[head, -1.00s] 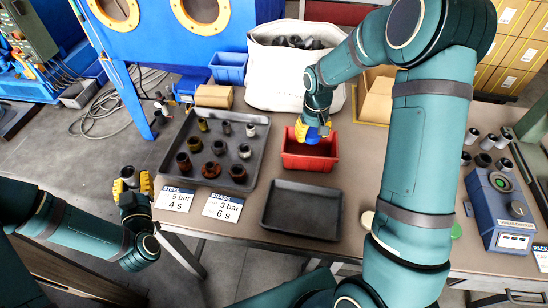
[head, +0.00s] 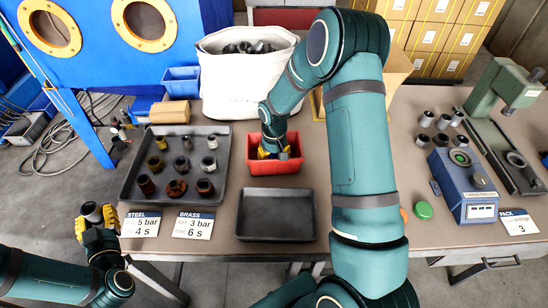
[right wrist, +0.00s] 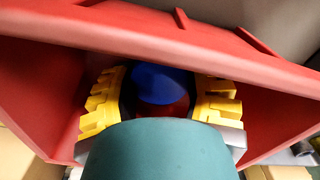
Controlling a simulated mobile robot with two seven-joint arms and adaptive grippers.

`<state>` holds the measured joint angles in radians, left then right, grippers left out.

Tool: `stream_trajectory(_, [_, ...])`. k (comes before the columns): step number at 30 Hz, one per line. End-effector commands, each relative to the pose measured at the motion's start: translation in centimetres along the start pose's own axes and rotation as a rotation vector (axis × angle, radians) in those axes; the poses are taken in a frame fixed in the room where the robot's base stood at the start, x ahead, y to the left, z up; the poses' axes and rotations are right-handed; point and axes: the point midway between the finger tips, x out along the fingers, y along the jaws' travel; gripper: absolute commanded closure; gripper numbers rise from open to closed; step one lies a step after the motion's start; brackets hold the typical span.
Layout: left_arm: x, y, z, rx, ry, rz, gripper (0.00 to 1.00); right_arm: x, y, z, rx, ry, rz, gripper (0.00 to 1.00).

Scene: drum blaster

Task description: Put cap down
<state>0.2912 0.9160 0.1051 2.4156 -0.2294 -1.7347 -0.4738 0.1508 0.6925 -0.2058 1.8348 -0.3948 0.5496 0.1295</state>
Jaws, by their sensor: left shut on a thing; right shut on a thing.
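The blue cap (right wrist: 160,80) sits between the yellow fingers of my right gripper (right wrist: 160,95) in the right wrist view. In the head view my right gripper (head: 275,153) reaches down inside the red bin (head: 228,153) and is shut on the cap, which is mostly hidden there. The bin's red walls (right wrist: 250,60) surround the fingers in the wrist view. I cannot tell whether the cap touches the bin floor. My left gripper (head: 97,214) is shut on a dark cylindrical fitting (head: 91,210), off the table's left edge.
A dark tray (head: 135,190) of several fittings lies left of the bin. An empty black tray (head: 277,214) lies in front of it. A white sack (head: 240,90) stands behind. A blue device (head: 465,195) and a green press (head: 500,90) stand right.

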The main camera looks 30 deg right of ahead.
Motion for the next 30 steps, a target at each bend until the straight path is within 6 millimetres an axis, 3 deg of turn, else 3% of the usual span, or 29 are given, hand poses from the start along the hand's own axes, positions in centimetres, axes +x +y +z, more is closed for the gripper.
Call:
stream_trajectory(3, [0.0, 0.0, 0.2, 0.000, 0.002, 0.000, 1.00, 0.4, 0.0, 0.0, 0.000, 0.000, 0.000, 0.86])
stream_trajectory(4, [0.0, 0.0, 0.2, 0.000, 0.002, 0.000, 1.00, 0.4, 0.0, 0.0, 0.000, 0.000, 0.000, 0.44])
stream_trajectory(6, [0.0, 0.0, 0.2, 0.000, 0.002, 0.000, 1.00, 0.3, 0.0, 0.0, 0.000, 0.000, 0.000, 0.19])
stream_trajectory(19, [0.0, 0.0, -0.2, 0.000, 0.002, 0.000, 1.00, -0.4, 0.0, 0.0, 0.000, 0.001, 0.000, 0.19])
stream_trajectory(30, [0.0, 0.0, -1.8, 0.000, 0.002, 0.000, 1.00, -7.5, 0.0, -0.1, -0.001, 0.005, 0.000, 0.19])
